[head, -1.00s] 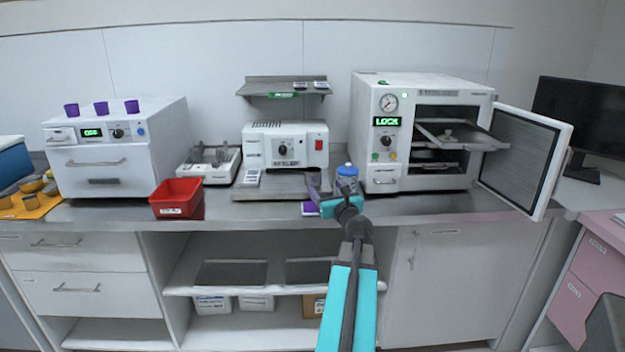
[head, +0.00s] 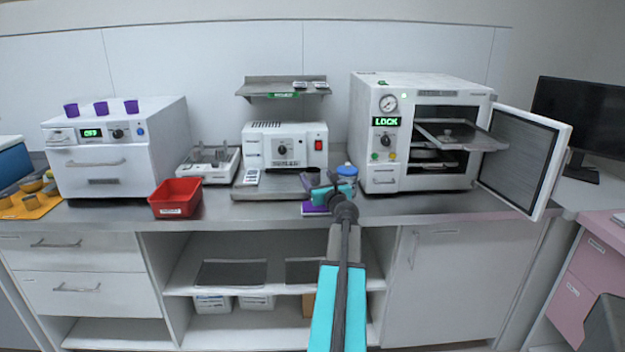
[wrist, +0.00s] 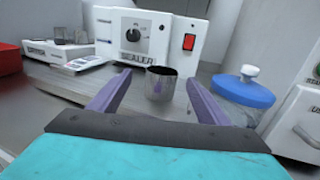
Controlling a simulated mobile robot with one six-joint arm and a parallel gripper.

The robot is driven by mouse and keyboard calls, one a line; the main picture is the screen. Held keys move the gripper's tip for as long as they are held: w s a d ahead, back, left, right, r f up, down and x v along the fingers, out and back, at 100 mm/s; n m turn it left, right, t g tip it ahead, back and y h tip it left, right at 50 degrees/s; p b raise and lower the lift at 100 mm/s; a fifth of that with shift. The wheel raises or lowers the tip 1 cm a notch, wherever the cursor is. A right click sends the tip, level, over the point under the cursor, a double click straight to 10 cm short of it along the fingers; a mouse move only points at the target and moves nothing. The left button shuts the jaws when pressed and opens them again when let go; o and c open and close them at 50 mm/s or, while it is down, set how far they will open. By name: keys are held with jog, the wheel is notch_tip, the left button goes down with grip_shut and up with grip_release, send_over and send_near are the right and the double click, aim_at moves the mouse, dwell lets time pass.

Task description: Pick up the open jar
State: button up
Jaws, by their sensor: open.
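In the head view the jar (head: 312,177) shows as a small dark shape just beyond my gripper (head: 318,196). My gripper (wrist: 158,78) is open. Its two purple fingers point toward the jar, one on each side of it in the picture, with a visible gap to each. A clear jar with a blue lid (wrist: 243,92) stands to the right of the right finger; it is partly hidden behind my gripper in the head view.
The sealer (head: 285,147) stands behind the jar. The steriliser (head: 408,95) is to the right, its door (head: 520,160) open over the counter. A red bin (head: 176,198) and a rack tray (head: 208,165) stand to the left.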

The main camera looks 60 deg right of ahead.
aim_at(314, 184)
jog(key=shift+d, duration=0.1)
dwell(0.3)
jog(key=shift+x, duration=2.6)
jog(key=shift+s+d, duration=0.1)
jog(key=shift+d, duration=0.05)
jog(key=c, duration=1.2)
